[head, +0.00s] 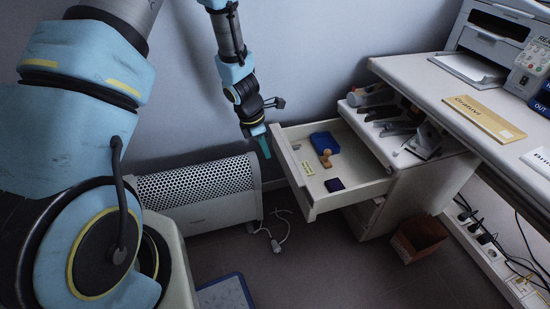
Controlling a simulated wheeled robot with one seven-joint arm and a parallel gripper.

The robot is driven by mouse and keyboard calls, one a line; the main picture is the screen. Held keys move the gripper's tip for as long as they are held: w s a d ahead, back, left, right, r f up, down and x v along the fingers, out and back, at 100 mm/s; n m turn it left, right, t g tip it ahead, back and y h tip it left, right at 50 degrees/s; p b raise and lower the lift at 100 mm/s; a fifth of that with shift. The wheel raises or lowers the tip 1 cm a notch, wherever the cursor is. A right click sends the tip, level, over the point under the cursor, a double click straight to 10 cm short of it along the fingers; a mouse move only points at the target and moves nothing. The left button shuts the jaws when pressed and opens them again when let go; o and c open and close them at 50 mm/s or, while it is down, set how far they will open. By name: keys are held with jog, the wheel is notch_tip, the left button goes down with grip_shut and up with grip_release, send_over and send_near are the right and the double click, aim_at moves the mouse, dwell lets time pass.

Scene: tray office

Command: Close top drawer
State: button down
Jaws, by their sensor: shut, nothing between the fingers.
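The top drawer (317,204) of the white desk cabinet (424,187) is pulled well out. Inside it lie a blue box (324,142), a wooden stamp (326,159), a small dark blue pad (334,185) and a yellow-green label (308,168). My gripper (265,152) is shut and empty, pointing down just left of the drawer's far left corner. Whether its fingertips touch the drawer cannot be told.
A white radiator (197,193) stands against the wall left of the drawer. A brown bin (418,238) and a white plug with cable (276,243) are on the floor. The floor before the drawer is mostly clear.

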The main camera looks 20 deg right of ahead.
jog(key=d+f, duration=0.6)
jog(key=f, duration=0.3)
jog(key=shift+s+d+f, duration=0.2)
jog(key=shift+s+f, duration=0.1)
jog(key=shift+s, duration=0.05)
